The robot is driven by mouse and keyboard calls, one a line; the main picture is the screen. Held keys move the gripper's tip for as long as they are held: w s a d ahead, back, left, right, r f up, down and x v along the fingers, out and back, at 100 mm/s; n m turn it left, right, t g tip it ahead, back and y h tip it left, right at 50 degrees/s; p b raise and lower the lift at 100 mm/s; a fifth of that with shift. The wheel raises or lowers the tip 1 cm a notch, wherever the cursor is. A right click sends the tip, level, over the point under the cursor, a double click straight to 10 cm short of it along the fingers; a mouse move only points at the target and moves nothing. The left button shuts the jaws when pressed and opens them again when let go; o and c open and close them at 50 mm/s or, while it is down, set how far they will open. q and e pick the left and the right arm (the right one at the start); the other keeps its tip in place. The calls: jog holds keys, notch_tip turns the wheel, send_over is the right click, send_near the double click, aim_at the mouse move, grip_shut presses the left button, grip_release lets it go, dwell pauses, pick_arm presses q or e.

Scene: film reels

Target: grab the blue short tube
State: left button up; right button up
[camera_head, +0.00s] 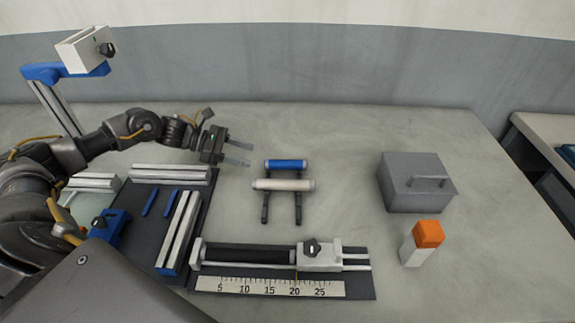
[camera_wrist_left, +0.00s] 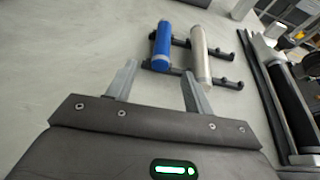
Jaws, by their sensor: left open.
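The blue short tube (camera_head: 286,164) lies across the far end of a dark two-rail rack in the head view. It also shows in the left wrist view (camera_wrist_left: 161,46), beyond the fingertips. A longer silver-white tube (camera_head: 283,185) lies parallel to it on the same rack (camera_head: 265,211), nearer to me. My left gripper (camera_head: 239,154) is open and empty, to the left of the blue tube and apart from it. In the left wrist view its two fingers (camera_wrist_left: 156,80) point toward the rack. My right gripper is not in view.
A measuring slide with a ruler (camera_head: 270,287) lies in front of the rack. Silver rails (camera_head: 178,232) lie on a dark mat at left. A grey lidded box (camera_head: 413,184) and an orange-topped white block (camera_head: 428,234) stand at right. The table behind the rack is clear.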

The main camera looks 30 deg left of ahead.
aim_at(275, 161)
pick_arm(q)
jog(key=p+x, duration=0.1)
jog(key=x, duration=0.3)
jog(key=shift+w+d, duration=0.15)
jog(key=shift+d, duration=0.25)
jog(key=shift+w+d+f+p, duration=0.1)
jog(key=shift+d+p, duration=0.05)
jog(key=shift+p, duration=0.15)
jog(key=shift+d, duration=0.1)
jog(key=p+x, duration=0.2)
jog(key=x, duration=0.2)
jog(key=shift+w+d+r+p, duration=0.1)
jog(key=shift+d+r+p, duration=0.1)
jog(key=shift+d+p, duration=0.2)
jog(key=shift+w+d+f, duration=0.1)
jog(key=shift+d+f, duration=0.05)
jog(key=shift+f, duration=0.05)
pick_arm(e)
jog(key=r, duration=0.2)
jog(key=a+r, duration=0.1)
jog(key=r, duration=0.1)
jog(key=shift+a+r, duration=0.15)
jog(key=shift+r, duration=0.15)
pick_arm(q)
jog(key=shift+c, duration=0.2)
jog(key=c, duration=1)
jog(key=shift+c, duration=0.3)
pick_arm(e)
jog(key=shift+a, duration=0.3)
